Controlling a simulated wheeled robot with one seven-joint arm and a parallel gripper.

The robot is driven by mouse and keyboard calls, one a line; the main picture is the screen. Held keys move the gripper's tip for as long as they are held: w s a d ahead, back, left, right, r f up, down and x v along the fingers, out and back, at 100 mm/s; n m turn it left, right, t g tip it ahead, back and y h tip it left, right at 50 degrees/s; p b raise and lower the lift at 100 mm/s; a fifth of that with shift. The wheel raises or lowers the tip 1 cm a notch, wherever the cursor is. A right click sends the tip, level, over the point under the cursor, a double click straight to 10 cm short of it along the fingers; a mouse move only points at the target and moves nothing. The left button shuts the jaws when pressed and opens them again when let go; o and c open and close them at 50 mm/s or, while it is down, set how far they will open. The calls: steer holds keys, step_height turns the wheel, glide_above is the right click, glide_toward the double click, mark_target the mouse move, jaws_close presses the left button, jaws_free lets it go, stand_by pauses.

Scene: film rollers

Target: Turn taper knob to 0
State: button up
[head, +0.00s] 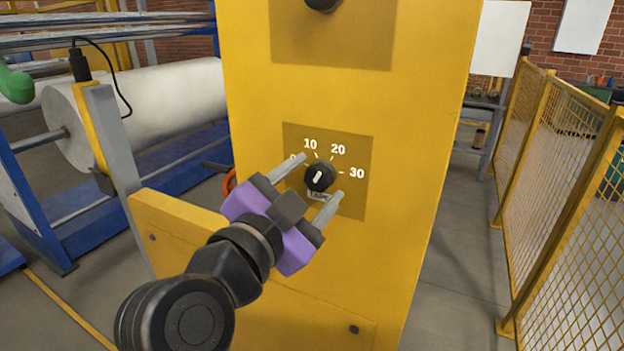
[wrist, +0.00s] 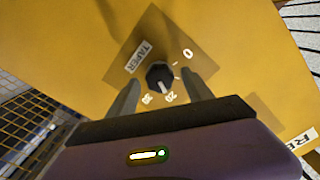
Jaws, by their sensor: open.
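The taper knob (head: 320,177) is a small black dial with a white pointer line, on a darker square plate (head: 352,205) on the yellow panel. Its scale reads 0, 10, 20 and 30, and its pointer aims at about 20. It also shows in the wrist view (wrist: 159,76), with its TAPER label (wrist: 139,57) beside it. My gripper (head: 319,176) has a purple body and two grey fingers. It is open in front of the plate, one finger to each side of the knob, with gaps in the wrist view (wrist: 161,79). The left finger partly covers the 0 in the head view.
The yellow panel (head: 420,90) has another dark plate with a black knob (head: 322,4) above. A yellow ledge (head: 180,222) juts out below left. A white roll (head: 160,105) on a blue frame stands left; a yellow mesh fence (head: 570,200) stands right.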

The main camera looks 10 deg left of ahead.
steer(key=shift+c, duration=0.2)
jaws_close()
steer(key=shift+n, duration=0.4)
steer(key=n+p, duration=0.1)
steer(key=n, duration=0.2)
steer(key=shift+n, duration=0.3)
steer(key=n+p, duration=0.2)
steer(key=n, duration=0.3)
steer(key=shift+w+r+n, duration=0.1)
steer(key=shift+n, duration=0.2)
steer(key=n+p, duration=0.5)
steer(key=n, duration=0.1)
steer(key=shift+a+n+p, duration=0.1)
steer(key=shift+n+p, duration=1.3)
steer(key=shift+n, duration=0.6)
steer(key=shift+f, duration=0.2)
